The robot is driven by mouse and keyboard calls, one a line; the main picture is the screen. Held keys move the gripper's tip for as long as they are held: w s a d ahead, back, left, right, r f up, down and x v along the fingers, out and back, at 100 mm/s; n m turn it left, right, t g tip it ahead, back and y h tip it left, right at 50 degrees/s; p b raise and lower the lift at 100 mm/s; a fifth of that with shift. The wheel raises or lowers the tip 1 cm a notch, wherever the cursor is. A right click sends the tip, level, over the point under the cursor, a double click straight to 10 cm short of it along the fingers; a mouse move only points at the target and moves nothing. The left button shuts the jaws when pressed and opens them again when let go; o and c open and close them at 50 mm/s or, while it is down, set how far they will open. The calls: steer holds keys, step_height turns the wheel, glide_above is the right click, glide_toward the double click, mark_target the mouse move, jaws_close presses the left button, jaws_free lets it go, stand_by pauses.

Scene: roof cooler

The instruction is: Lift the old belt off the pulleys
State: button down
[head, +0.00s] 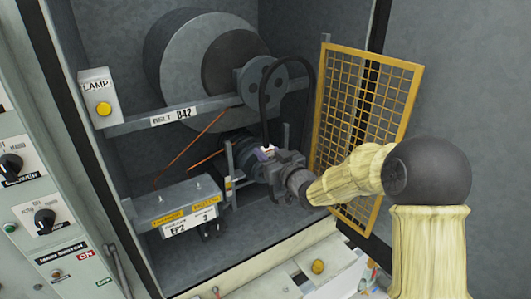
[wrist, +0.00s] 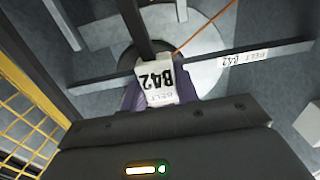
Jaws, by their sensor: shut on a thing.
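The old belt (head: 263,112) is a black loop hanging beside the grey upper pulley (head: 250,82). Its top arch shows to the right of that pulley's face; I cannot tell whether it still touches the groove. My gripper (head: 267,153) is at the lower part of the loop, in front of the motor. The lower pulley is hidden behind my gripper.
A yellow mesh guard (head: 365,105) stands open on the right, close to my arm.

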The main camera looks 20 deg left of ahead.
steer(key=shift+r+b+v, duration=0.15)
steer(key=shift+b+v, duration=0.25)
steer(key=shift+v, duration=0.9)
steer(key=shift+r+b+v, duration=0.1)
steer(key=shift+b+v, duration=0.25)
steer(key=shift+v, duration=0.95)
steer(key=shift+s, duration=0.1)
steer(key=shift+d+f, duration=0.1)
steer(key=shift+f, duration=0.05)
